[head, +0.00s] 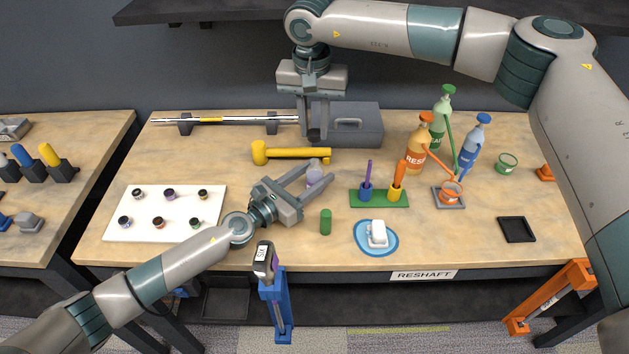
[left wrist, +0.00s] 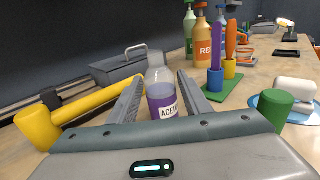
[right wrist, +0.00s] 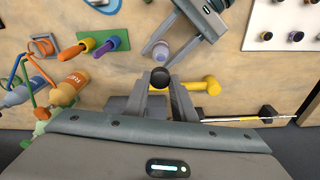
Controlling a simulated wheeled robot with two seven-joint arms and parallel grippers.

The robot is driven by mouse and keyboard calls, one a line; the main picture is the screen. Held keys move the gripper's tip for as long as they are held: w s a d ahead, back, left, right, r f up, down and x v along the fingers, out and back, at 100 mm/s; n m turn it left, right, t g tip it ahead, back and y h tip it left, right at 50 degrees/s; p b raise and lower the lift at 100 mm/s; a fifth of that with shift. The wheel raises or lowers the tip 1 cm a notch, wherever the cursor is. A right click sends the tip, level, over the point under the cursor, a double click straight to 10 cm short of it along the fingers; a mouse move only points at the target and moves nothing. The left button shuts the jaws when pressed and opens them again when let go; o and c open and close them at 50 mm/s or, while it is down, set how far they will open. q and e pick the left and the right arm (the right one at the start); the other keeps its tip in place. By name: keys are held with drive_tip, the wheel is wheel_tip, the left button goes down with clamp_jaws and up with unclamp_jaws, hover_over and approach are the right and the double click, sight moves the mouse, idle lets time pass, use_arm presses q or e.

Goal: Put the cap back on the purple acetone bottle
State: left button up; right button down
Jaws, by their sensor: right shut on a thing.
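The purple acetone bottle (head: 314,170) stands on the bench, clear at the top with purple contents and an "ACETO…" label in the left wrist view (left wrist: 162,100). My left gripper (head: 318,176) is open, with one finger on each side of the bottle; narrow gaps show beside it. My right gripper (head: 314,138) points down behind the bottle, above the bench. It is shut on a round black cap (right wrist: 160,77), which shows between its fingertips in the right wrist view. The cap is apart from the bottle (right wrist: 160,50).
A yellow mallet (head: 290,153) lies behind the bottle, before a grey toolbox (head: 355,125). A green cylinder (head: 325,221) stands in front. A green brush holder (head: 379,199), orange bottle (head: 418,150) and blue soap dish (head: 376,248) are to the right. A white tray (head: 150,232) is left.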

use_arm(q)
clamp_jaws()
use_arm(e)
hover_over(314, 160)
drive_tip(key=shift+s+f, duration=0.2)
drive_tip(key=shift+f, duration=2.3)
drive_tip(key=shift+f, duration=0.85)
drive_tip(key=shift+f, duration=0.6)
